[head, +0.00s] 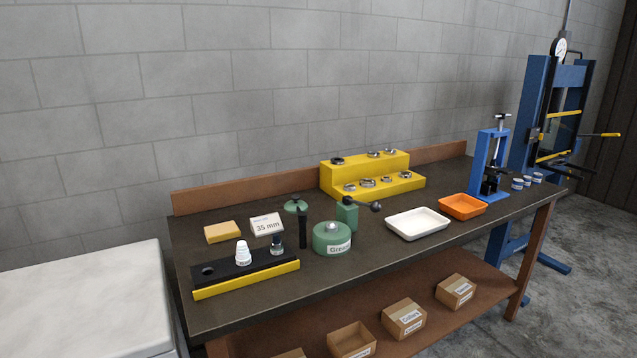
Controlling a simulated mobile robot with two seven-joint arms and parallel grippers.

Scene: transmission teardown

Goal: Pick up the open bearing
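Several small ring-shaped bearings rest on a yellow two-step stand (330,181) at the back of the workbench. On the upper step a darker bearing (337,161) is at the left, with two silver bearings (373,153) towards the right. A row of silver bearings (350,187) lies along the lower step. They are too small here to tell which one is the open bearing. Neither of my grippers shows in the head view.
In front are a green grease pot (332,238), a green vise-like tool (347,213), a white tray (417,224) and an orange tray (462,206). A black holder (220,273) and a 35 mm box (266,224) are left. Blue presses (489,165) stand right. The bench's front strip is clear.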

